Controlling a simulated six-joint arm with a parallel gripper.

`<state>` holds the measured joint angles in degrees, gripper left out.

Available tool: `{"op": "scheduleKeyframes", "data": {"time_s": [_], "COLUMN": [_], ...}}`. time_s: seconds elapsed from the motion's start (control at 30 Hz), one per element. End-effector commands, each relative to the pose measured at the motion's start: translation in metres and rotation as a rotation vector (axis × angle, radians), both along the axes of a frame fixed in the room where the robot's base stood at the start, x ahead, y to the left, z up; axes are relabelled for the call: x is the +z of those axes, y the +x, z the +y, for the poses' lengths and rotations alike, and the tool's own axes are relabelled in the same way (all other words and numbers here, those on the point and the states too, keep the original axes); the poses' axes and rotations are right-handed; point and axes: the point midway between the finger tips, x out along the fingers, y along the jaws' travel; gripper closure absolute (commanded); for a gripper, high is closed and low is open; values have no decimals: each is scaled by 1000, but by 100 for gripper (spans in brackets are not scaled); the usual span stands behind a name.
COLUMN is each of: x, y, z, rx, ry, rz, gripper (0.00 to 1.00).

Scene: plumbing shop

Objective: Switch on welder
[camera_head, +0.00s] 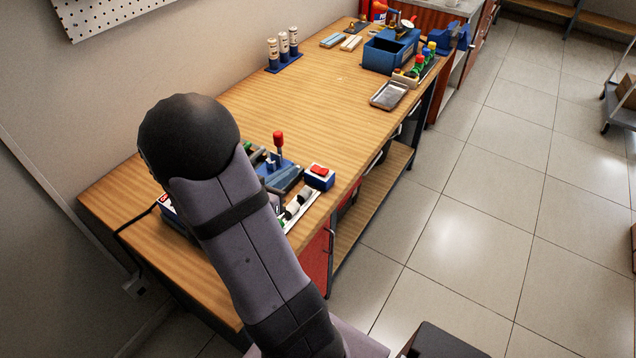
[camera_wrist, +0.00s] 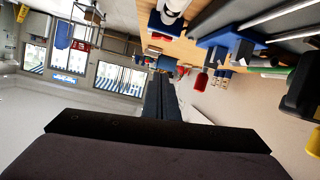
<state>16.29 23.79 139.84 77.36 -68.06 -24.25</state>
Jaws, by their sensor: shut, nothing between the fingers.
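A small blue-and-white box with a red switch on top (camera_head: 320,176) stands near the front edge of the bench in the head view. Behind it is a blue device with an upright red handle (camera_head: 279,139); its red handle also shows in the wrist view (camera_wrist: 201,82). I cannot tell for sure which of these belongs to the welder, or the switch's position. A dark unit with a label (camera_head: 166,203) is mostly hidden behind my arm. My gripper (camera_wrist: 161,80) is shut and empty in the wrist view, apart from the red handle. My arm hides it in the head view.
The wooden bench (camera_head: 300,95) has a clear middle. A metal tray (camera_head: 389,95), a blue toolbox (camera_head: 390,50) and white bottles in a blue rack (camera_head: 283,48) stand farther back. A black cable (camera_head: 130,228) hangs off the left end.

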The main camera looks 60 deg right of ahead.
Motion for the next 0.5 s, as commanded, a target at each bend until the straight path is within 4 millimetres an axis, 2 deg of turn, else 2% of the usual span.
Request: {"op": "scheduleKeyframes", "data": {"time_s": [0.03,0.23,0.5], "x": [-7,-6,-4], "y": [-3,-12,-13], "z": [-2,-5,-5], "rx": [-19,-65,-69], "ry": [-18,-59,-64], "rz": [-1,-5,-6], "gripper": [100,100,100]}}
